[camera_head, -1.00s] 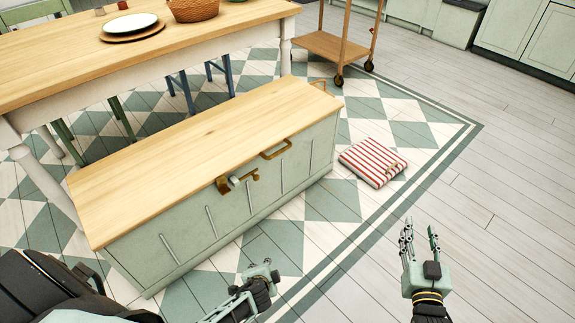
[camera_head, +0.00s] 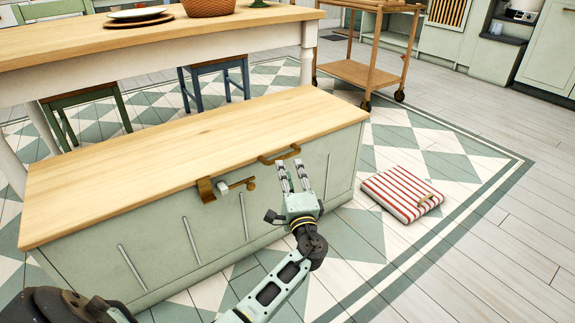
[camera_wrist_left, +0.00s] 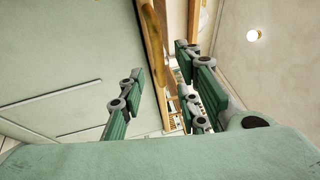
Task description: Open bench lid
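The green bench (camera_head: 185,245) has its light wooden lid (camera_head: 180,148) lying shut on top. A brass handle (camera_head: 280,154) is on the lid's front edge, with a brass latch (camera_head: 207,190) to its left. My left gripper (camera_head: 292,176) is in front of the bench, just below the handle, fingers pointing up at it. Its fingers are apart with nothing between them. In the left wrist view the open fingers (camera_wrist_left: 165,92) show with the bench front (camera_wrist_left: 70,70) at left and a brass part (camera_wrist_left: 152,38) beyond them. I cannot tell whether they touch the handle. My right gripper is out of view.
A striped red and white cushion (camera_head: 402,192) lies on the floor to the right of the bench. A wooden table (camera_head: 150,50) with plates and a basket (camera_head: 209,6) stands behind, with a wheeled trolley (camera_head: 363,72) at the back right.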

